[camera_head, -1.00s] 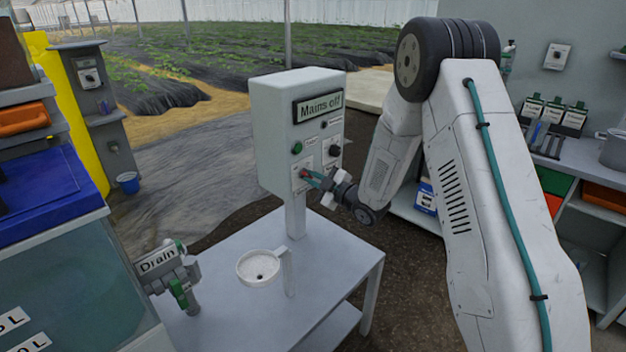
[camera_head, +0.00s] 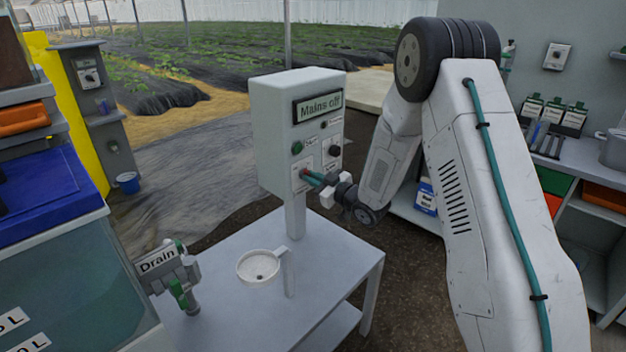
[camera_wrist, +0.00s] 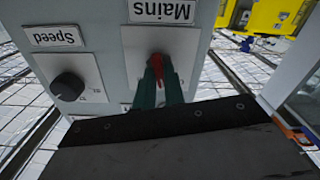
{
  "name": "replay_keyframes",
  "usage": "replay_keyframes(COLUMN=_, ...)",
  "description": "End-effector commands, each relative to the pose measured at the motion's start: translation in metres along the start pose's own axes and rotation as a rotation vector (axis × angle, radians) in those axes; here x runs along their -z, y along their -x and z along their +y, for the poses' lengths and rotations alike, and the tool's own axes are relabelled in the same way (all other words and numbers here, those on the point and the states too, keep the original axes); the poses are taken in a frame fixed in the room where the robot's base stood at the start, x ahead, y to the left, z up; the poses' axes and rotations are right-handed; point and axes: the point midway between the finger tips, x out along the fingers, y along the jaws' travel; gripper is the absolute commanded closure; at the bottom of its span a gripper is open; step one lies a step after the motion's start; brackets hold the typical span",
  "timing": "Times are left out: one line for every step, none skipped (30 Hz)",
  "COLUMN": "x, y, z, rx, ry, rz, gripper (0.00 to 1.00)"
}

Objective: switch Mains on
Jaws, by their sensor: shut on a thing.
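The control box (camera_head: 275,135) stands on a post above the white table, with a display reading "Mains off" (camera_head: 318,107). My gripper (camera_head: 312,178) is at the lower left of the box face. Its green fingers (camera_wrist: 160,88) are shut on the red lever and hide part of it. The switch's exact position is hard to tell.
A black Speed knob (camera_wrist: 67,87) is beside the Mains switch, and a green button (camera_head: 297,148) is above it.

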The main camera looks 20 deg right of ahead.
Motion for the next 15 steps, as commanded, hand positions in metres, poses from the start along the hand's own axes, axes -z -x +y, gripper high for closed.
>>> replay_keyframes(x=-0.0005, y=0.0002, z=-0.0009, rx=0.002, ry=-0.042, rz=-0.001, gripper=1.0)
replay_keyframes(x=-0.0005, y=0.0002, z=-0.0009, rx=0.002, ry=-0.071, rz=-0.001, gripper=1.0)
replay_keyframes(x=-0.0005, y=0.0002, z=-0.0009, rx=0.002, ry=-0.109, rz=-0.001, gripper=1.0)
replay_keyframes(x=-0.0006, y=0.0002, z=-0.0008, rx=0.002, ry=-0.138, rz=-0.001, gripper=1.0)
replay_keyframes(x=-0.0006, y=0.0002, z=-0.0009, rx=0.002, ry=-0.166, rz=-0.001, gripper=1.0)
replay_keyframes(x=-0.0006, y=0.0002, z=-0.0008, rx=0.002, ry=-0.204, rz=-0.001, gripper=1.0)
replay_keyframes(x=-0.0006, y=0.0002, z=-0.0008, rx=0.002, ry=-0.233, rz=-0.001, gripper=1.0)
replay_keyframes(x=-0.0006, y=0.0002, z=-0.0008, rx=0.002, ry=-0.261, rz=-0.001, gripper=1.0)
replay_keyframes(x=-0.0006, y=0.0003, z=-0.0008, rx=0.002, ry=-0.299, rz=-0.001, gripper=1.0)
replay_keyframes(x=-0.0007, y=0.0003, z=-0.0008, rx=0.002, ry=-0.328, rz=-0.001, gripper=1.0)
replay_keyframes(x=-0.0007, y=0.0003, z=-0.0008, rx=0.002, ry=-0.356, rz=-0.001, gripper=1.0)
replay_keyframes(x=-0.0007, y=0.0003, z=-0.0007, rx=0.002, ry=-0.394, rz=-0.001, gripper=1.0)
replay_keyframes(x=-0.0007, y=0.0003, z=-0.0007, rx=0.002, ry=-0.423, rz=-0.001, gripper=1.0)
replay_keyframes(x=-0.0007, y=0.0003, z=-0.0007, rx=0.002, ry=-0.451, rz=-0.001, gripper=1.0)
replay_keyframes(x=-0.0008, y=0.0003, z=-0.0007, rx=0.002, ry=-0.489, rz=-0.002, gripper=1.0)
